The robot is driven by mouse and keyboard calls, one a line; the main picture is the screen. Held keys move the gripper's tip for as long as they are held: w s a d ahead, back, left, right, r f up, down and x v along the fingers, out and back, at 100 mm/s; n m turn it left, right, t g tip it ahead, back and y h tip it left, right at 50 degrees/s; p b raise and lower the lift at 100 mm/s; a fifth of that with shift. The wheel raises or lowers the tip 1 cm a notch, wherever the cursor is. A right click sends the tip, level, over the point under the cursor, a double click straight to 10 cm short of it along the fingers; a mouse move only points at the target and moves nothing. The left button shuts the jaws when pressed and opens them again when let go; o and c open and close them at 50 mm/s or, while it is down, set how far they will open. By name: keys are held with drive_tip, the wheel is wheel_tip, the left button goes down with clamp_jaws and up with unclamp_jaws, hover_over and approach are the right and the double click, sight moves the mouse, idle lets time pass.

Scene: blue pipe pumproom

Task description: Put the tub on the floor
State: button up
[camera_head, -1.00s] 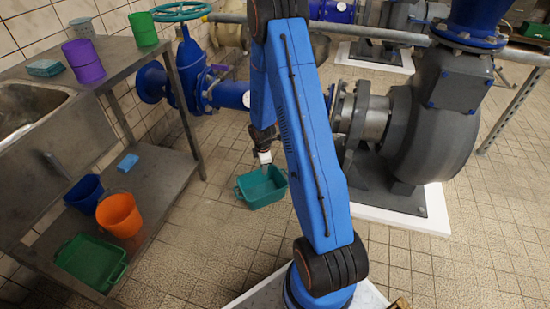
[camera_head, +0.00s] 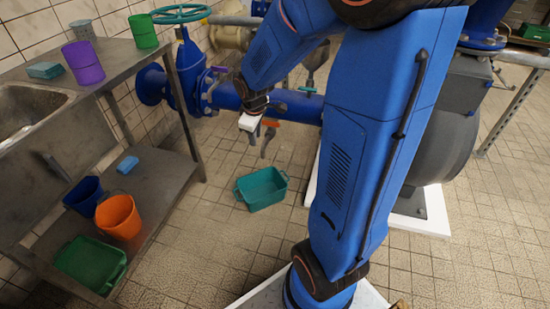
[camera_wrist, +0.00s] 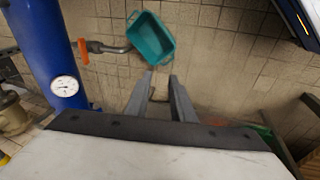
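A teal tub (camera_head: 262,189) with side handles stands upright and empty on the tiled floor, between the steel bench and my arm. It also shows in the wrist view (camera_wrist: 152,38), past my fingertips and apart from them. My gripper (camera_wrist: 160,78) has its two fingers spread with a gap between them and nothing in it. In the head view my gripper (camera_head: 268,142) is raised above and behind the tub, clear of it. A green tub (camera_head: 91,264) lies on the bench's lower shelf.
The steel bench (camera_head: 150,195) on the left holds an orange bucket (camera_head: 119,217), a blue bucket (camera_head: 84,194) and cups. A blue pipe (camera_head: 285,105) with an orange-handled valve (camera_wrist: 100,47) is close to my gripper. Floor around the tub is free.

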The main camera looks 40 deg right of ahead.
drive_tip(key=s+a+r+m, duration=0.2)
drive_tip(key=s+a+r, duration=0.1)
drive_tip(key=s, duration=0.5)
drive_tip(key=s+a+r+m+t+y, duration=0.1)
drive_tip(key=s+a+r+m, duration=0.1)
drive_tip(key=s+r, duration=0.4)
drive_tip(key=s+a+r+m, duration=0.2)
drive_tip(key=s+a+r, duration=0.2)
drive_tip(key=s, duration=0.6)
drive_tip(key=shift+s+r+m+t, duration=0.35)
drive_tip(key=shift+r+m+t, duration=0.05)
drive_tip(key=shift+r, duration=0.05)
